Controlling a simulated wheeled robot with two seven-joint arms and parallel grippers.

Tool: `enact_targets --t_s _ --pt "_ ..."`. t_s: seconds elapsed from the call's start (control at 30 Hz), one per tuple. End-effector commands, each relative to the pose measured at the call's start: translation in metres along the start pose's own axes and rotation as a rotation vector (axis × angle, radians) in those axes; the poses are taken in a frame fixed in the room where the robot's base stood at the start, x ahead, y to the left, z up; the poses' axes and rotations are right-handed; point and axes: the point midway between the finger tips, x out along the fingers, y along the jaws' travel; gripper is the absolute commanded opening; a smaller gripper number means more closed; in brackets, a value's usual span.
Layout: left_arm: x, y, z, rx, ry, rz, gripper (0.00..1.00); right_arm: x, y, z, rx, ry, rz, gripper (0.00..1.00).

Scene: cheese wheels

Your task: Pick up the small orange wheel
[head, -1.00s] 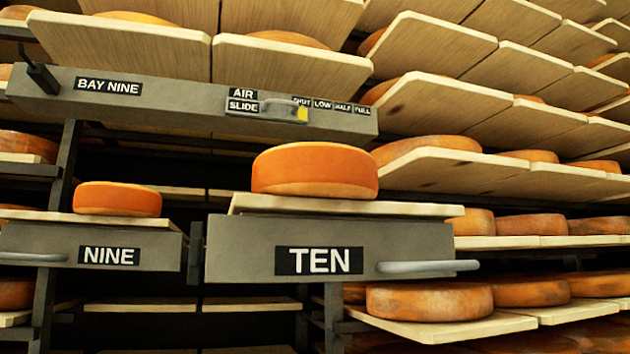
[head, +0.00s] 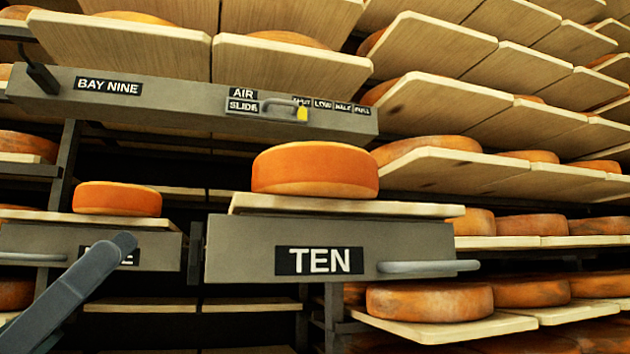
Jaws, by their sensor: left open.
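The small orange wheel (head: 117,198) lies flat on a pale board (head: 85,219) above the grey drawer front marked NINE (head: 160,250) at the left. My left gripper (head: 118,250) reaches in from the lower left corner as a grey finger. Its tip is in front of the NINE label, below the wheel and apart from it. It is open and holds nothing that I can see. The rest of this gripper is out of frame. My right gripper is not in view.
A larger orange wheel (head: 314,170) sits on a board above the drawer marked TEN (head: 240,250), which has a handle (head: 428,266). The grey BAY NINE beam (head: 180,98) crosses above. Shelves of cheese wheels fill the right. Dark gaps show between lower boards.

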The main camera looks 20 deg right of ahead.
Motion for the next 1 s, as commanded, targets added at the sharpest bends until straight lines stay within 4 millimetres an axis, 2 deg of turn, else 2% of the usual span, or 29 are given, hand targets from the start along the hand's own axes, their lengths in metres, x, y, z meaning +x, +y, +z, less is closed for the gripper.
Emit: enact_targets --t_s 0.03,0.2,0.4,0.7,0.9,1.0 --pt "0.016 -0.014 0.004 0.093 0.059 -0.058 0.65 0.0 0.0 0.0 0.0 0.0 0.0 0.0" --pt "0.053 -0.047 0.002 0.402 0.259 -0.218 0.65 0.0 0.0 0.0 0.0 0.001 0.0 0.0" --pt "0.08 -0.066 0.005 0.773 0.493 -0.358 0.65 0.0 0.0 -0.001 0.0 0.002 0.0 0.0" --pt "0.099 -0.066 0.036 1.248 0.804 -0.442 0.65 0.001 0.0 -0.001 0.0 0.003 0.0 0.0" --pt "0.102 -0.062 0.055 1.389 0.906 -0.443 0.65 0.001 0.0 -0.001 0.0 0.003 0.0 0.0" --pt "0.102 -0.062 0.058 1.41 0.924 -0.442 0.65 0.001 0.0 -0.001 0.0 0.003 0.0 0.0"
